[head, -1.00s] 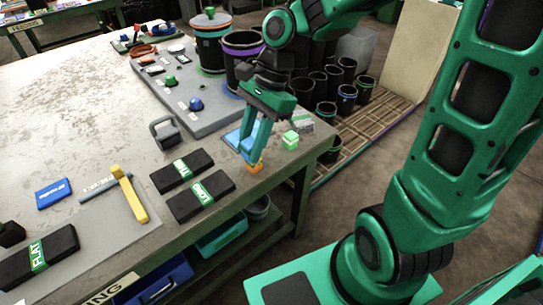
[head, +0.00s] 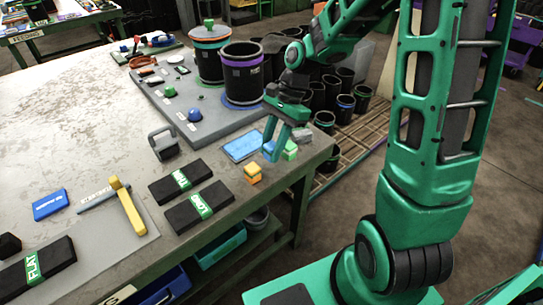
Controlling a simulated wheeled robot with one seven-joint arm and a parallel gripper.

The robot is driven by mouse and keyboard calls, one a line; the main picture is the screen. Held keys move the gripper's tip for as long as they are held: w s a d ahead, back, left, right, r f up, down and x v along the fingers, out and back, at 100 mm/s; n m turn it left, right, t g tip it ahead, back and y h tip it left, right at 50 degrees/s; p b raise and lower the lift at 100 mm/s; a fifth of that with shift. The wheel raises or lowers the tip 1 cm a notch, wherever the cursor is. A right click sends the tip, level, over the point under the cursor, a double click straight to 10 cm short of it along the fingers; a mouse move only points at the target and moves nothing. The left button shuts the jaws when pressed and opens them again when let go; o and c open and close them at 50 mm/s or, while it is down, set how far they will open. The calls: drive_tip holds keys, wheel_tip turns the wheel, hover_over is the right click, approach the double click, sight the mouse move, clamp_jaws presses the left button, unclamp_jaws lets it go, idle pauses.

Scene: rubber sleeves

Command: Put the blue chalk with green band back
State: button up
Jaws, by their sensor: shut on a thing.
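My gripper (head: 271,149) is shut on a small blue block (head: 267,148), which I take to be the blue chalk. The fingers cover part of it, and I cannot make out its green band. It is low over the table's right edge area, just right of a flat blue pad (head: 242,146). I cannot tell whether the chalk touches the table. A green chalk block (head: 290,150) stands close to the right of the fingers. A yellow-orange chalk block (head: 253,174) stands nearer the front edge.
A greyish block (head: 302,135) stands behind the green one. Two black blocks (head: 198,206) lie to the left. A grey board (head: 205,122) with knobs and black pots (head: 243,75) lies behind. Black sleeves stand on a slatted pallet (head: 360,140) beyond the table edge.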

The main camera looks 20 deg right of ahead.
drive_tip(key=shift+f, duration=1.85)
drive_tip(key=o, duration=1)
drive_tip(key=shift+f, duration=0.1)
drive_tip(key=v, duration=1.2)
drive_tip(key=s+d+n+h, duration=0.1)
drive_tip(key=s+d, duration=0.3)
drive_tip(key=s, duration=0.4)
drive_tip(key=s+d+r+n+t+h, duration=0.1)
drive_tip(key=s+d+n, duration=0.3)
drive_tip(key=s, duration=0.4)
drive_tip(key=s+d+r+n+h, duration=0.1)
drive_tip(key=s+d+n+h, duration=0.1)
drive_tip(key=s+d, duration=0.3)
drive_tip(key=shift+s+d+r+n, duration=0.1)
drive_tip(key=shift+s+n, duration=0.15)
drive_tip(key=shift+s, duration=0.75)
drive_tip(key=shift+s+d+r+n, duration=0.1)
drive_tip(key=shift+s+n, duration=0.15)
drive_tip(key=shift+s, duration=0.7)
